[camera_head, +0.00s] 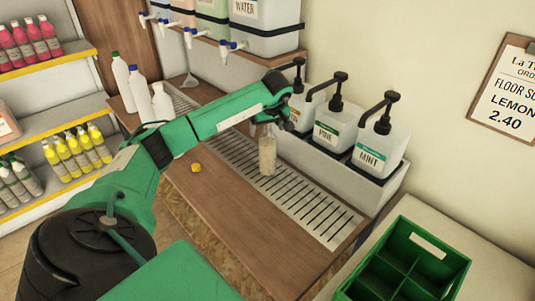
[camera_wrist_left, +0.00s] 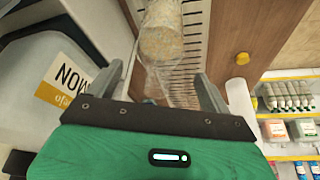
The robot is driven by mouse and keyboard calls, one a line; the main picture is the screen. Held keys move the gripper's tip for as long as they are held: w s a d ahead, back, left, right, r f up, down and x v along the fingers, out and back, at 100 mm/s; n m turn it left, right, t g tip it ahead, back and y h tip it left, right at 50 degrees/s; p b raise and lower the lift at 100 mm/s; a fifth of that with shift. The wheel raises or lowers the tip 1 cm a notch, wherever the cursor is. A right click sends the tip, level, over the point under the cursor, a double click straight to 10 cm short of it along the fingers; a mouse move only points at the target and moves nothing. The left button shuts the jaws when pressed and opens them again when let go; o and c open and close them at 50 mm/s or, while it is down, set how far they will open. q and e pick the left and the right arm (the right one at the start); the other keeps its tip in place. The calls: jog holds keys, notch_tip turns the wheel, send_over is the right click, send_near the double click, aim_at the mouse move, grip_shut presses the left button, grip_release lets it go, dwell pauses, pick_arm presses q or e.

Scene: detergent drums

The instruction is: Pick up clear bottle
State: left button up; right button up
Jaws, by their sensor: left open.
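The clear bottle (camera_head: 267,155) stands upright on the slotted metal drip grate (camera_head: 318,208) set in the wooden counter. A pale, speckled tone shows through its body. My left gripper (camera_head: 272,121) is at the bottle's top, and its own links partly cover that spot. In the left wrist view the bottle (camera_wrist_left: 162,38) lies ahead, its narrow neck pointing back between the two open fingers of the gripper (camera_wrist_left: 160,88). I see a gap on both sides of the neck. My right gripper is not in view.
Pump dispensers, including pine (camera_head: 334,125) and mint (camera_head: 380,146), stand close behind the bottle. A yellow cap (camera_head: 196,167) lies on the counter. White bottles (camera_head: 139,90) stand at the left. A green divided crate (camera_head: 408,262) sits at the lower right.

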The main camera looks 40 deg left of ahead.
aim_at(267, 150)
pick_arm(q)
jog(key=x, duration=0.4)
jog(key=shift+w+d, duration=0.1)
jog(key=shift+d, duration=0.05)
jog(key=c, duration=1.7)
jog(key=shift+r, duration=0.1)
grip_shut()
jog(key=shift+r+p, duration=0.1)
jog(key=shift+p, duration=0.2)
